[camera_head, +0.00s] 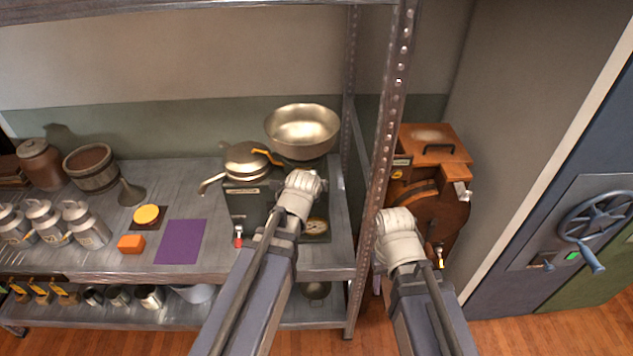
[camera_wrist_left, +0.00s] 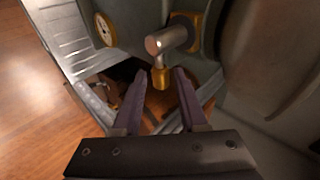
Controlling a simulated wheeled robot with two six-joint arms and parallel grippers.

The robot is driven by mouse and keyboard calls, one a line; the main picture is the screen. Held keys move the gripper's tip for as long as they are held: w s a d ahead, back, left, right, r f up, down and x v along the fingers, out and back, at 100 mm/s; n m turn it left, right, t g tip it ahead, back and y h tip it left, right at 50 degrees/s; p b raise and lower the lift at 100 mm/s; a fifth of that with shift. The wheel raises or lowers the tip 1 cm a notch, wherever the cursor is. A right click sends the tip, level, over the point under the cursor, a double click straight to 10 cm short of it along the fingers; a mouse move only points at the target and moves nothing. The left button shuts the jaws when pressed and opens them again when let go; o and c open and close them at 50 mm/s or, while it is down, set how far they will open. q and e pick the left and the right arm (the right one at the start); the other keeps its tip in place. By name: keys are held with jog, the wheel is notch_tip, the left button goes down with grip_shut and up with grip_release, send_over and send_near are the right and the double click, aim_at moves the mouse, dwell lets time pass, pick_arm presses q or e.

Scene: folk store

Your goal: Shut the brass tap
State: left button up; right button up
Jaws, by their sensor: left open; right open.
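In the left wrist view, a tap with a grey metal barrel (camera_wrist_left: 172,39) and a brass-coloured end (camera_wrist_left: 160,77) sticks out from a grey-green body. A brass collar (camera_wrist_left: 187,34) sits behind it. My left gripper (camera_wrist_left: 160,73) is open, with one dark finger on either side of the brass end; I cannot tell whether they touch it. In the head view my left wrist (camera_head: 300,195) is over the dark machine (camera_head: 245,203) on the shelf and hides its fingers and the tap. My right gripper (camera_head: 399,238) is open, in front of the wooden machine (camera_head: 438,195), its fingers mostly hidden.
A metal shelf post (camera_head: 390,120) stands between my arms. A purple mat (camera_head: 180,241) and orange block (camera_head: 131,244) lie to the left. A blue door with a handwheel (camera_head: 600,218) is at right.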

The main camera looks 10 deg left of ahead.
pick_arm(q)
jog(key=p+v, duration=0.2)
jog(key=v, duration=0.2)
jog(key=shift+s+r, duration=0.1)
pick_arm(e)
notch_tip(320, 180, up, 3)
dwell(0.4)
pick_arm(q)
jog(key=s+d+f+n+g+b, duration=0.1)
jog(key=s+d+f+n+g, duration=0.3)
jog(key=s, duration=0.5)
jog(key=s+d+f+n+g+b, duration=0.1)
jog(key=s+d+f+n+g, duration=0.4)
jog(key=s, duration=0.5)
jog(key=shift+d+n+y, duration=0.3)
jog(key=shift+d+n, duration=0.7)
jog(key=shift+n, duration=0.2)
pick_arm(e)
notch_tip(320, 180, down, 3)
jog(key=shift+r, duration=0.15)
pick_arm(q)
jog(key=shift+a+f, duration=0.1)
jog(key=shift+a, duration=0.05)
pick_arm(e)
jog(key=shift+a, duration=0.15)
